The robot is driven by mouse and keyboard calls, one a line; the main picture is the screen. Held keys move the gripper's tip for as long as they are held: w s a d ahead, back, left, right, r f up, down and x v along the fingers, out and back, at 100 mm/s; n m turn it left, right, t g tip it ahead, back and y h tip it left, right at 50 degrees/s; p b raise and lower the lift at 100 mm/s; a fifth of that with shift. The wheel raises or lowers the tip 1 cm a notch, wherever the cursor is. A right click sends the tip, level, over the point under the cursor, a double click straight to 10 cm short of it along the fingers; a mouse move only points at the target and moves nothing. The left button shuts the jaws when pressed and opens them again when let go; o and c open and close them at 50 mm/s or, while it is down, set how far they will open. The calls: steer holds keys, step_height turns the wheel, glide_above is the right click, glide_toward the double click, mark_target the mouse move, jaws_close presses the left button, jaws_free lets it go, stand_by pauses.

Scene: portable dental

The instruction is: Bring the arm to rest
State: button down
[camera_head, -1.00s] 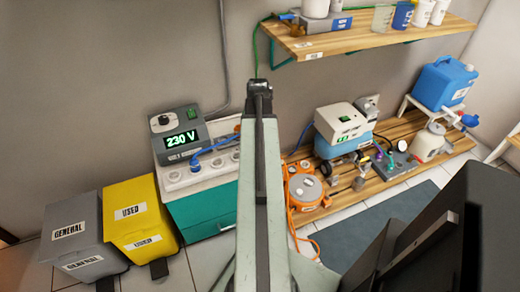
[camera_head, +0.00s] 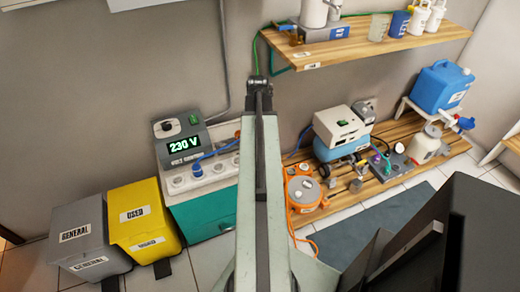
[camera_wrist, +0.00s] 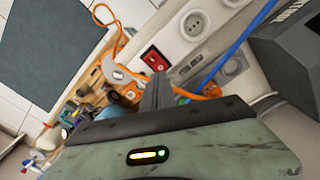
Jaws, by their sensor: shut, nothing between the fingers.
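My arm stands upright in the middle of the head view, its pale green link rising to a dark joint at the top; my gripper is not made out there. In the wrist view, my gripper (camera_wrist: 157,92) shows as short dark fingers, shut and empty, beyond the grey-green housing with its small lit indicator. The fingers point toward a white socket panel with a red switch (camera_wrist: 154,59) and an orange cable (camera_wrist: 205,94). I cannot tell how far the fingertips are from these.
Grey (camera_head: 88,240) and yellow (camera_head: 144,218) bins stand farther left. A wall shelf (camera_head: 370,45) is upper right. Equipment, including a blue jug (camera_head: 441,87), occupies the lower bench (camera_head: 400,128).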

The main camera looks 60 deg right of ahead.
steer(key=shift+r+p, duration=0.6)
steer(key=shift+r, duration=0.35)
